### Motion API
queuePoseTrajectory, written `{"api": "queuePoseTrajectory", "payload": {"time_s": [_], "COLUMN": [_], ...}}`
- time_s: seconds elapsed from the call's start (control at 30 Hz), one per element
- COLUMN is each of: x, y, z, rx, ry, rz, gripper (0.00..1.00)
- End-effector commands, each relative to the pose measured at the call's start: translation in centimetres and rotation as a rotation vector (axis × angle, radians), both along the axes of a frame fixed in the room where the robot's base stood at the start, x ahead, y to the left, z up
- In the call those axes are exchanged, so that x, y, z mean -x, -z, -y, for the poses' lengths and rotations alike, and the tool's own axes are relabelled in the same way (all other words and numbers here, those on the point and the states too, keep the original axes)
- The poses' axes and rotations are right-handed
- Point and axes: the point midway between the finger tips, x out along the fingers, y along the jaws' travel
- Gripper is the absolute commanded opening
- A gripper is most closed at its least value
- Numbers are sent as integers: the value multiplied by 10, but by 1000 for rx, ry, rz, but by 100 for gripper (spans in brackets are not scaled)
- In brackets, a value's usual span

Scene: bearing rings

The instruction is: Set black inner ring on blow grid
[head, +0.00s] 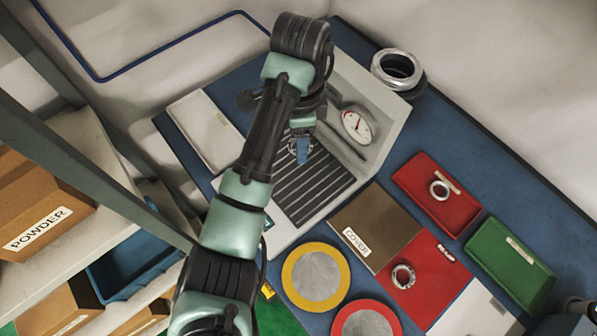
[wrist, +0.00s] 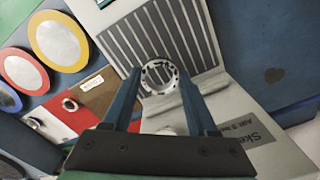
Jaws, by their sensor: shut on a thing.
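My gripper (wrist: 159,76) is shut on a metal ring (wrist: 147,83) with dark marks around its rim, held between the tips of its two blue fingers. In the head view my gripper (head: 301,150) hangs over the blow grid (head: 312,187), a dark slatted panel in a light grey housing. The slats of the grid (wrist: 129,46) show behind and beyond the ring in the wrist view. The ring appears to be above the grid; the exact gap cannot be told. The ring is partly hidden by the fingers in the head view.
Rings also lie in a red tray (head: 420,170) and on a red mat (head: 424,297). A brown cover plate (head: 378,222), a green tray (head: 500,255) and a white tray (head: 192,120) surround the grid.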

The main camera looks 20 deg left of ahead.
Motion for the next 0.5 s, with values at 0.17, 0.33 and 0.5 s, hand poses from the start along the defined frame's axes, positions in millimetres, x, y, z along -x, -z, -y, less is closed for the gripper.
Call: {"api": "queuePoseTrajectory", "payload": {"time_s": [0.17,0.33,0.5], "x": [0,1,1], "y": [17,42,67], "z": [-2,-2,-3], "rx": [1,2,0], "ry": [15,11,11], "rz": [-1,-5,-2], "gripper": [0,0,0]}}
